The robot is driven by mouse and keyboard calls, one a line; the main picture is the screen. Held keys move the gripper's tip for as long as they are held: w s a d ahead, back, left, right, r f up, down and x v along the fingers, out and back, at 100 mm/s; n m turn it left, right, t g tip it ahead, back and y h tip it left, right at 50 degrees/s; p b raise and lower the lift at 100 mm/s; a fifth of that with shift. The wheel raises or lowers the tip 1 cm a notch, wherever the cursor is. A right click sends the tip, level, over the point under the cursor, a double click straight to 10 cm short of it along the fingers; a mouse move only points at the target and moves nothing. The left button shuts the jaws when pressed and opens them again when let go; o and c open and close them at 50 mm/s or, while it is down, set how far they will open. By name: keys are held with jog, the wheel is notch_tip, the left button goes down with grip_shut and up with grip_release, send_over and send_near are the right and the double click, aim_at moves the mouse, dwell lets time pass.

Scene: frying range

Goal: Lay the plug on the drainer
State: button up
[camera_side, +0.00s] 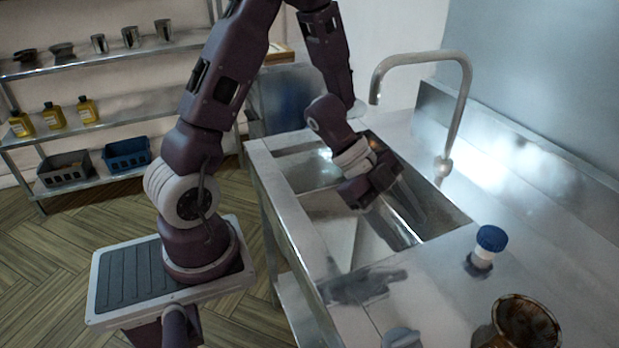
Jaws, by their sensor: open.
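My gripper (384,196) is over the sink basin (345,240), reaching down and to the right into its opening. Its jaws are open; the fingertips are hard to make out against the shiny steel. I cannot pick out the plug; it may be hidden in the basin or behind my gripper. The flat steel surface (395,298) at the near end of the basin may be the drainer. A dark patch on it looks like a reflection of my arm.
A tall curved tap (462,100) rises behind the basin. A blue-capped bottle (488,243), a rusty brown pot (522,326) and a grey item (402,338) stand on the counter at the near right. Shelves (110,55) with cups, yellow bottles and bins are at the left.

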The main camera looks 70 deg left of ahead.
jog(key=w+a+r+n+t+y, duration=0.2)
jog(key=a+r+n+t+y, duration=0.3)
jog(key=a+r+y, duration=0.5)
jog(key=s+r+n+g, duration=0.2)
jog(key=s+r+n, duration=0.3)
jog(key=s+d+n+g+h, duration=0.1)
jog(key=s+d+n, duration=0.1)
jog(key=s, duration=0.6)
jog(key=s+d+r+n+g+h, duration=0.1)
jog(key=s+d+n, duration=0.2)
jog(key=s, duration=0.5)
jog(key=shift+s+d+r+g+h, duration=0.3)
jog(key=shift+d, duration=0.4)
